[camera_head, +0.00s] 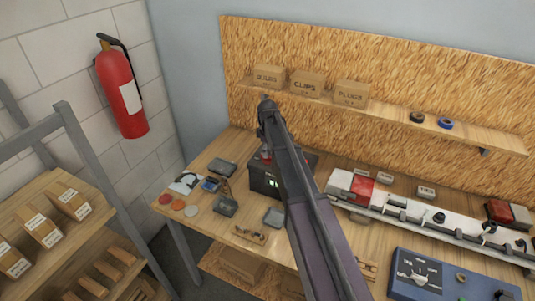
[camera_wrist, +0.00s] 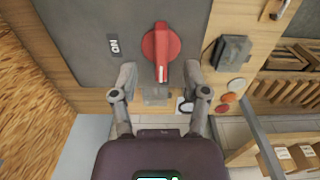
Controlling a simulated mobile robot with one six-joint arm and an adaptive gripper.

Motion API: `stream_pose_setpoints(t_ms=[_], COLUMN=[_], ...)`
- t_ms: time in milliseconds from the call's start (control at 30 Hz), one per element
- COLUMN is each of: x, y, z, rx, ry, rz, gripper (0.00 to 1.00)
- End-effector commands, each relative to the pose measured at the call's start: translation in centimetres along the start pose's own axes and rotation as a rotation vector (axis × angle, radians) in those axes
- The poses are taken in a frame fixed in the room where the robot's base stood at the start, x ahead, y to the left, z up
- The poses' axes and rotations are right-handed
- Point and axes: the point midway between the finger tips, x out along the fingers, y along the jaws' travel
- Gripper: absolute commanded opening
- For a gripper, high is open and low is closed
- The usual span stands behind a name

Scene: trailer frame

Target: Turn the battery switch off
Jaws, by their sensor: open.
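The battery switch is a red rotary knob (camera_wrist: 161,45) on a dark grey panel (camera_wrist: 85,30) in the wrist view. Its bar handle points down in the picture, with a white mark near its lower end. An "ON" label (camera_wrist: 114,45) sits to the left of the knob, turned sideways. My gripper (camera_wrist: 160,76) is open, with one finger on each side of the handle's lower end and visible gaps between.
A grey box (camera_wrist: 232,52) and coloured discs (camera_wrist: 228,98) lie right of the panel. A long white light bar (camera_head: 400,207) and a blue-grey dial unit (camera_head: 425,278) occupy the right of the bench. A shelf with boxes (camera_head: 305,84) runs above.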

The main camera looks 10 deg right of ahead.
Motion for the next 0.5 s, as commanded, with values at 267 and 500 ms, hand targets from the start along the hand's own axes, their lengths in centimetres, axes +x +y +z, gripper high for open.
stream_pose_setpoints(t_ms=[267,500], x=[-1.9,-3.2], y=[0.0,0.0], z=[0.0,0.0], rx=[0.000,0.000], ry=[0.000,0.000], rz=[0.000,0.000], gripper=[0.60,0.60])
